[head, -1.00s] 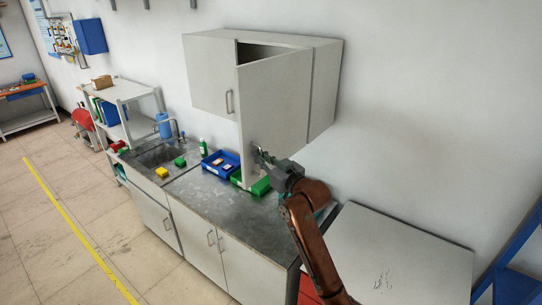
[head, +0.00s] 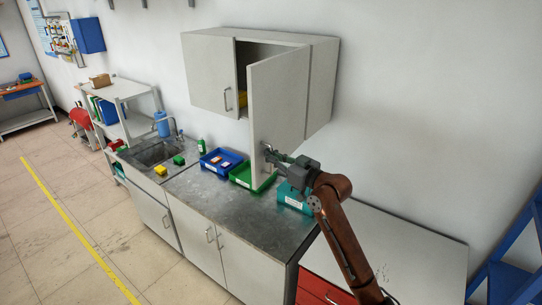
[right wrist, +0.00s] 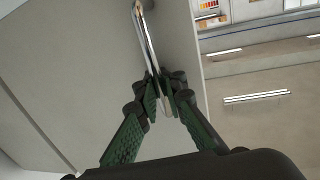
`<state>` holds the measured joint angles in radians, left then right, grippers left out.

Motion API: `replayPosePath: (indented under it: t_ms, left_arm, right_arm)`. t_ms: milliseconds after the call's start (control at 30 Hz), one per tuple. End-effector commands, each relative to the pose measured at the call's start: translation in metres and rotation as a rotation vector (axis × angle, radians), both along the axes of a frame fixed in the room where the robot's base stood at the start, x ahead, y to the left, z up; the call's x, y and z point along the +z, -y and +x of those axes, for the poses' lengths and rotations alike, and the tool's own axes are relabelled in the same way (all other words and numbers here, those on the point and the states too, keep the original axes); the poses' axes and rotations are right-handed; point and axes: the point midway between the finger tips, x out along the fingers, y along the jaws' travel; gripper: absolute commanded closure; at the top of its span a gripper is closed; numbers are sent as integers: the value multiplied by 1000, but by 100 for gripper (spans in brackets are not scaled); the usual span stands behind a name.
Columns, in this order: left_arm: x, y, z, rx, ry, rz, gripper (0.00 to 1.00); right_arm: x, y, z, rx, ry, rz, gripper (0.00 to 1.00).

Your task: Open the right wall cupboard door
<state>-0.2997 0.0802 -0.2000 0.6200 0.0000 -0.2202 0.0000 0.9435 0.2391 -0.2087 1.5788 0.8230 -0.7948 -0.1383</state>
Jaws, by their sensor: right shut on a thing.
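The right wall cupboard door (head: 277,108) is swung part way open, standing out from the grey wall cupboard (head: 321,85). My right gripper (head: 270,154) is at the lower part of the door, shut on its handle. In the right wrist view the gripper's green fingers (right wrist: 165,100) close around the lower end of the shiny bar handle (right wrist: 147,38), beside the door face (right wrist: 90,70). In the head view the handle is mostly hidden by the fingers. My left gripper is not in view.
The left cupboard door (head: 208,75) is closed. Something yellow (head: 242,98) shows inside the opening. Below, the counter (head: 215,204) holds a blue bin (head: 221,161), a green bin (head: 241,177) and a teal bin (head: 291,197). A sink (head: 156,154) is at left.

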Motion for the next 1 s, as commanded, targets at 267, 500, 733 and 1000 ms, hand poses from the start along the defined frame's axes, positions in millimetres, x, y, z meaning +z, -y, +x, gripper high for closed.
replayPosePath:
  t_ms: [267,500,733,1000]
  left_arm:
    - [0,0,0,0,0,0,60]
    - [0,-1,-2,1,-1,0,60]
    - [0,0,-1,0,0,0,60]
    - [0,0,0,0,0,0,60]
  right_arm:
    - [1,3,-1,-4,1,1,85]
    - [0,9,-4,-7,1,1,85]
    - [0,38,-31,-7,1,1,85]
    - [0,74,-68,-5,1,-1,85]
